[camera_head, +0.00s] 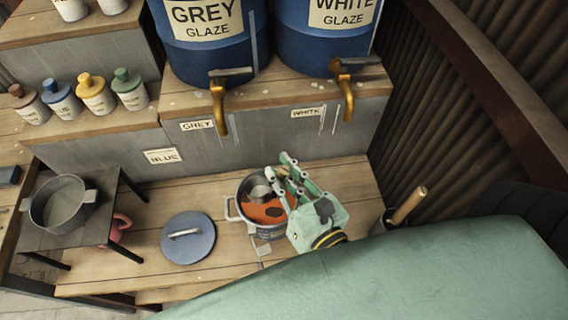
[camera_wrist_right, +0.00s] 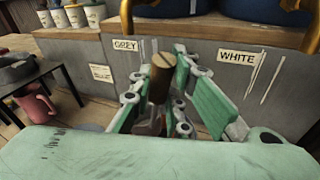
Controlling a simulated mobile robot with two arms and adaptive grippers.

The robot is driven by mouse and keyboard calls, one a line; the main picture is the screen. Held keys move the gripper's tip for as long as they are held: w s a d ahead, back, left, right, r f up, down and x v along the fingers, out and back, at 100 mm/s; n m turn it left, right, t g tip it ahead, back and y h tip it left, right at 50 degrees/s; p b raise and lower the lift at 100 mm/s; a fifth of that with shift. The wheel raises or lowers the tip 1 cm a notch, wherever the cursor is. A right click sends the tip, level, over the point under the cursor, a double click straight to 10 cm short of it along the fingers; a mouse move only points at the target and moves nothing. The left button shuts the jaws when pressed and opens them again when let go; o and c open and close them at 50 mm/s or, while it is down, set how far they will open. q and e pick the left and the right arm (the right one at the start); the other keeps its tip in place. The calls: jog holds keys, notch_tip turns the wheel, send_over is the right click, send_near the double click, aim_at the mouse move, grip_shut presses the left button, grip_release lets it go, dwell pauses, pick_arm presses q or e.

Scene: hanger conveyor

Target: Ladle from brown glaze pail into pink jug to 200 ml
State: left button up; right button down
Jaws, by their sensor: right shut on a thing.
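The brown glaze pail (camera_head: 249,221) is a grey pot with side handles, standing on the wooden bench with orange-brown glaze inside. My right gripper (camera_head: 287,176) is over the pail's right rim. In the right wrist view it is shut on the ladle's wooden handle (camera_wrist_right: 161,77), which stands roughly upright between the fingers. My left gripper is not in view.
A blue lid (camera_head: 188,250) lies left of the pail. The small dark table (camera_head: 90,236) bears a grey pot (camera_head: 62,212). Blue drums with brass taps (camera_head: 218,104) overhang the bench behind. A wooden handle (camera_head: 408,205) sticks up at right.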

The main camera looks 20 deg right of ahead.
jog(key=shift+w+f, duration=0.15)
jog(key=shift+f, duration=0.1)
jog(key=f+g+p, duration=0.1)
jog(key=p, duration=0.3)
jog(key=shift+w+a, duration=0.3)
jog(key=shift+w, duration=0.1)
jog(key=p, duration=0.2)
jog(key=shift+w+a+f+n+g+p, duration=0.15)
jog(key=shift+w+f+n+g+p, duration=0.15)
jog(key=shift+f+n+p, duration=0.1)
jog(key=shift+f+b, duration=0.65)
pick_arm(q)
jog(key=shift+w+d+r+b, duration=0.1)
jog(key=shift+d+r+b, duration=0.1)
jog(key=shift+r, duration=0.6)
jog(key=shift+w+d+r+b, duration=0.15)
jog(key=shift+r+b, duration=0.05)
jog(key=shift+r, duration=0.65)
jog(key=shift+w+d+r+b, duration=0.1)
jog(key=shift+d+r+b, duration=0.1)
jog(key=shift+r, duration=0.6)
pick_arm(e)
jog(key=shift+f, duration=0.6)
